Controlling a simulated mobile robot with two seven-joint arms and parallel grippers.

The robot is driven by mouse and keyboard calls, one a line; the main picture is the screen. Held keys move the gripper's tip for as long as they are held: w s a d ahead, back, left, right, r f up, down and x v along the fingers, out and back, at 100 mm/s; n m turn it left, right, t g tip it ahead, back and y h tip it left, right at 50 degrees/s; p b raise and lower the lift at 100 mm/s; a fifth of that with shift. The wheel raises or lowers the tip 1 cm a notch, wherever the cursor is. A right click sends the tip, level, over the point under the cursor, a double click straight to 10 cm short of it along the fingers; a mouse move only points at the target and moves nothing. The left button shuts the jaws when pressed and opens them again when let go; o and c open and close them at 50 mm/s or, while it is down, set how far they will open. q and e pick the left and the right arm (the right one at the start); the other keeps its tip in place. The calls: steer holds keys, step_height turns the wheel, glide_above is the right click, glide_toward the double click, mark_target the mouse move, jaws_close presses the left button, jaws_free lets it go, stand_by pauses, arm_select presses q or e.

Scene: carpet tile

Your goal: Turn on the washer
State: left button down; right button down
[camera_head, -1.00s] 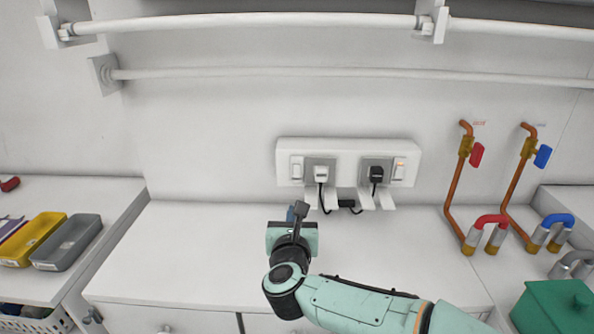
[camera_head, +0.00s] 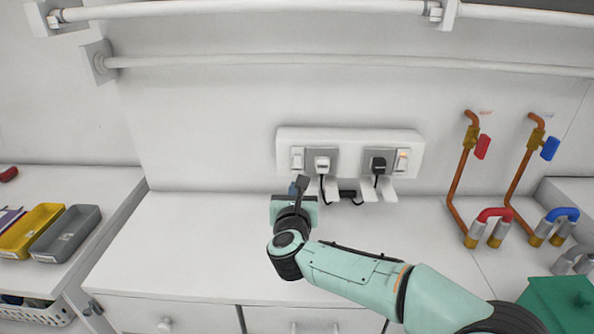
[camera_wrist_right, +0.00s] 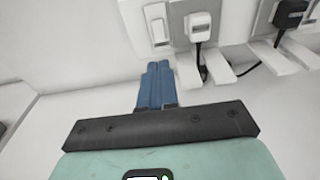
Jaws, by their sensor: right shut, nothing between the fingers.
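A white socket panel (camera_head: 345,134) is on the wall. Its left rocker switch (camera_head: 297,158) also shows in the right wrist view (camera_wrist_right: 156,23), beside a white plug (camera_head: 322,164). The right switch (camera_head: 402,160) has a small orange light and sits beside a black plug (camera_head: 378,165). My right gripper (camera_head: 294,187) is below the left switch, apart from it. In the right wrist view its blue fingers (camera_wrist_right: 157,66) are together and empty, pointing up toward the switch. No washer is in view, nor is my left gripper.
Plug cables and white brackets (camera_head: 330,188) hang below the panel, close right of my gripper. The white counter (camera_head: 190,235) is clear on the left. Trays (camera_head: 67,232) stand far left; copper pipes with red and blue valves (camera_head: 463,175) and a green box (camera_head: 555,300) are right.

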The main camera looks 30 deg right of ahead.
mark_target(297, 167)
steer(key=p+x, duration=0.2)
steer(key=x, duration=0.8)
steer(key=shift+p, duration=0.35)
